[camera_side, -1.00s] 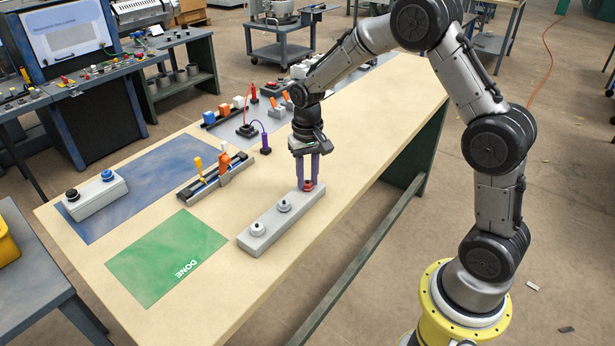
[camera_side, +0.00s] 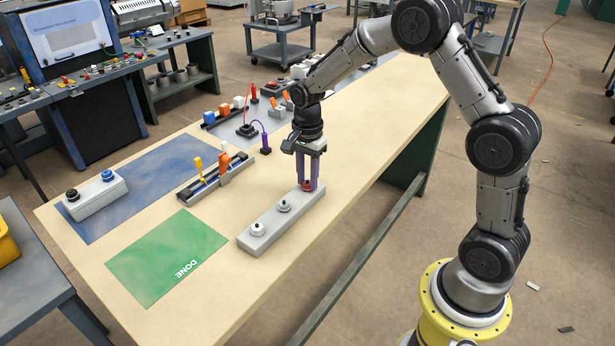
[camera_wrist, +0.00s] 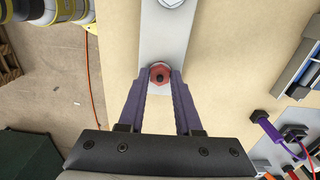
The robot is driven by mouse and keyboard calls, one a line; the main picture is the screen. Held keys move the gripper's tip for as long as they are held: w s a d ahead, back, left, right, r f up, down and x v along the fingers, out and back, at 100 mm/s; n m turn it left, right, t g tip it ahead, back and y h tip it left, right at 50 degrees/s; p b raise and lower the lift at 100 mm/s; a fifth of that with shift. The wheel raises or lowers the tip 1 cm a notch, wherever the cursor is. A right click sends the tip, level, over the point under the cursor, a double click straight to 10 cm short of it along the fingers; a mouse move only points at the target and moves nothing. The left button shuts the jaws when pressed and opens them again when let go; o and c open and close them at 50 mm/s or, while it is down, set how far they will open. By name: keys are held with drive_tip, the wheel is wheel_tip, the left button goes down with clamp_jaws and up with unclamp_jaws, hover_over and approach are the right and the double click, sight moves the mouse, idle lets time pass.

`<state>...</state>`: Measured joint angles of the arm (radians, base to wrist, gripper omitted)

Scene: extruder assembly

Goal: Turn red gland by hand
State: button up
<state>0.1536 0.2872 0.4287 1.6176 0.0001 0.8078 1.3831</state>
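The red gland (camera_side: 307,186) sits at the far end of a long grey block (camera_side: 270,228) on the table. It also shows in the wrist view (camera_wrist: 160,74) as a red hexagonal piece with a dark centre. My gripper (camera_side: 307,184) points straight down over it. Its two purple fingers stand on either side of the gland, and in the wrist view (camera_wrist: 160,77) their tips press against its sides. The fingers hide part of the gland in the side view.
Two white fittings (camera_side: 284,205) (camera_side: 257,229) stand on the same block. A rack with orange and yellow tools (camera_side: 216,173), a purple-handled item (camera_side: 265,144) and a green DONE mat (camera_side: 167,257) lie to the left. The table right of the block is clear.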

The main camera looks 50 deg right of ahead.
drive_tip(key=o, duration=0.3)
drive_tip(key=shift+o, duration=0.2)
drive_tip(key=shift+r, duration=3)
wheel_tip(320, 180, up, 14)
drive_tip(key=s+a+r+n+t, duration=0.1)
drive_tip(key=s+a+r+t, duration=0.15)
drive_tip(key=s+r, duration=0.4)
drive_tip(key=s+a+n+t, duration=0.1)
drive_tip(key=s+a+n, duration=0.25)
drive_tip(key=s, duration=0.55)
drive_tip(key=s+f+n+t, duration=0.2)
drive_tip(key=s+f+n, duration=0.7)
drive_tip(key=n, duration=0.4)
drive_tip(key=shift+s+a, duration=0.25)
drive_tip(key=shift+s, duration=0.3)
